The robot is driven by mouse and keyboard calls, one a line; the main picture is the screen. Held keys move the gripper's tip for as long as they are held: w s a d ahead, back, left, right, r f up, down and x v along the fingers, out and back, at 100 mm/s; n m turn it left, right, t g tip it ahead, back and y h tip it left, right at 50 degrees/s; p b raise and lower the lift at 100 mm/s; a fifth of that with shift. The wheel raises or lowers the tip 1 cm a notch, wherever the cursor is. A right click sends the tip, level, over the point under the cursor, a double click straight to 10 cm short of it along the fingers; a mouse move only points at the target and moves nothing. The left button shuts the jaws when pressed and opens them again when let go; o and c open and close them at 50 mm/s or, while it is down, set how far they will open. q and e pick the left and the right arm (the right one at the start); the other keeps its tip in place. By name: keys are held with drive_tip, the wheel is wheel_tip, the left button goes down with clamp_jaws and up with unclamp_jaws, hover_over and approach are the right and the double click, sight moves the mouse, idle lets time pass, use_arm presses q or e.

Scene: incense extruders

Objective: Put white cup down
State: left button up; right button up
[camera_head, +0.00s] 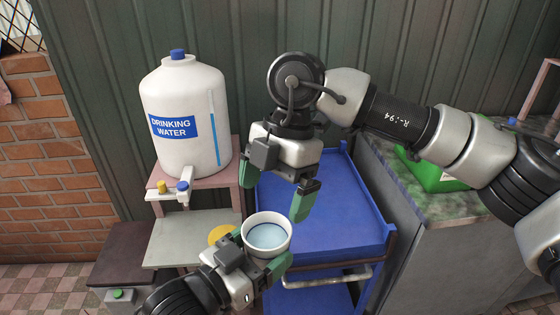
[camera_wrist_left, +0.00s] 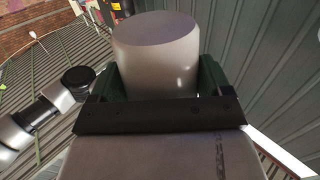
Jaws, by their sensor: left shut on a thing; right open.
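The white cup (camera_head: 286,222) is upright in the head view, with a pale blue inside that looks like liquid. My left gripper (camera_head: 264,252) is shut on it, with green fingers on either side. In the left wrist view the cup (camera_wrist_left: 156,60) sits between the two dark green fingers. The cup is in front of the near left corner of the blue cart (camera_head: 345,215); I cannot tell its height above any surface. My right gripper (camera_head: 275,193) is open and empty, above the cart and just behind the cup.
A drinking water jug (camera_head: 185,100) with taps (camera_head: 182,187) stands on a stand at the left. A yellow round thing (camera_head: 221,233) is left of the cup, partly hidden. A grey counter (camera_head: 425,240) with a green box (camera_head: 425,172) is at the right. The cart top looks clear.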

sight(266, 223)
use_arm(q)
drive_tip(key=shift+r, duration=0.1)
use_arm(e)
drive_tip(key=x, duration=0.6)
drive_tip(key=shift+f, duration=0.15)
drive_tip(key=c, duration=0.9)
use_arm(q)
drive_tip(key=o, duration=1.1)
use_arm(e)
drive_tip(key=shift+c, duration=1)
